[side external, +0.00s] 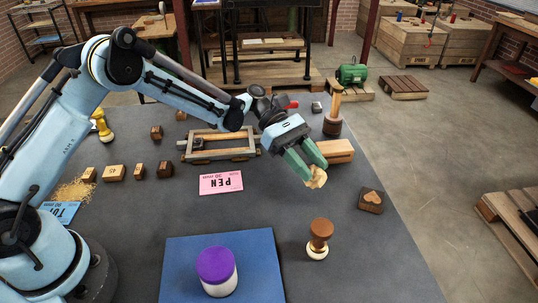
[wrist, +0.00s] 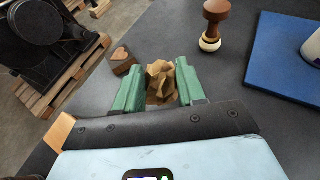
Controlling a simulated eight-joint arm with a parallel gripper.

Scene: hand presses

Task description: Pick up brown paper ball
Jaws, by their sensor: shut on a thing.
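The crumpled brown paper ball (side external: 317,178) is between the green fingers of my gripper (side external: 309,171) in the side view. My gripper is shut on it, and the ball sticks out past the fingertips. In the side view it appears above the dark table, though the exact height is hard to tell.
A wooden stamp with a heart (side external: 371,200) lies to the right. A brown-handled stamp (side external: 319,238) stands in front. A purple-lidded jar (side external: 217,270) stands on a blue mat (side external: 262,262). A wooden block (side external: 338,151) is behind my gripper. A pink card (side external: 221,183) lies left.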

